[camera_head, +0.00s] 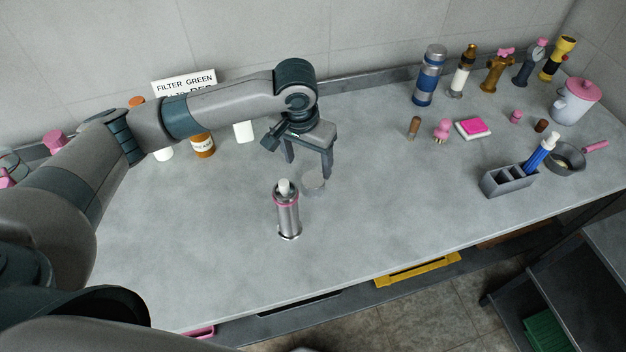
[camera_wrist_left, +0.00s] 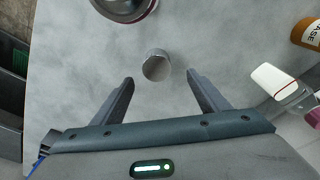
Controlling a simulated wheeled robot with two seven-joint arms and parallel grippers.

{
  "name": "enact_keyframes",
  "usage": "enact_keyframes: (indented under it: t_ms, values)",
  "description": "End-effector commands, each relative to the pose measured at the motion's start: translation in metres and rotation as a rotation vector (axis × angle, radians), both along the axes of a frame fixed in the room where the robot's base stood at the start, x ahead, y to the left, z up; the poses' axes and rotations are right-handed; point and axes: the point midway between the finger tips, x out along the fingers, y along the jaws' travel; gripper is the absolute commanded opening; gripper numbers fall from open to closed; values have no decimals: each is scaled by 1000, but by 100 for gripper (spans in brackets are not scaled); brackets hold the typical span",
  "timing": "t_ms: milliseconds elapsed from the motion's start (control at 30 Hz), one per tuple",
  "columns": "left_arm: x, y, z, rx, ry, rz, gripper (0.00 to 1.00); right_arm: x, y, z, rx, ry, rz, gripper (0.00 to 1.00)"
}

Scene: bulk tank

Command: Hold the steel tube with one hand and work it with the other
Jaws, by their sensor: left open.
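The steel tube (camera_head: 287,217) stands upright on the grey bench, with a pink ring and a whitish piece at its top. In the left wrist view its end (camera_wrist_left: 125,8) is cut off by the top edge. A small round metal piece (camera_head: 313,184) sits on the bench just right of and behind the tube. It also shows in the left wrist view (camera_wrist_left: 156,66), ahead of and between the fingers. My left gripper (camera_head: 308,167) is open and empty, pointing down above the bench behind the tube; its fingers (camera_wrist_left: 159,79) are spread wide. My right gripper is not seen.
Bottles and jars, one orange (camera_head: 203,145), stand behind my left arm by a sign (camera_head: 186,83). Blue (camera_head: 429,77) and brass fittings line the back right. A grey caddy (camera_head: 508,181) and a pan (camera_head: 566,162) stand at right.

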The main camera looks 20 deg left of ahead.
Motion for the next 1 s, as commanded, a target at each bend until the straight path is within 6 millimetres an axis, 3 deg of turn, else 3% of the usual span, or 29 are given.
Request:
enact_keyframes:
  t_ms: [200, 733, 1000]
  values:
    - [4, -1, -28, 1, 1, 1, 68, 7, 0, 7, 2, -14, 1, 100]
    - [5, -2, -36, 1, 0, 1, 68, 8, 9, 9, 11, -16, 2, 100]
    - [9, -9, -63, 1, 1, 0, 68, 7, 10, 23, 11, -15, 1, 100]
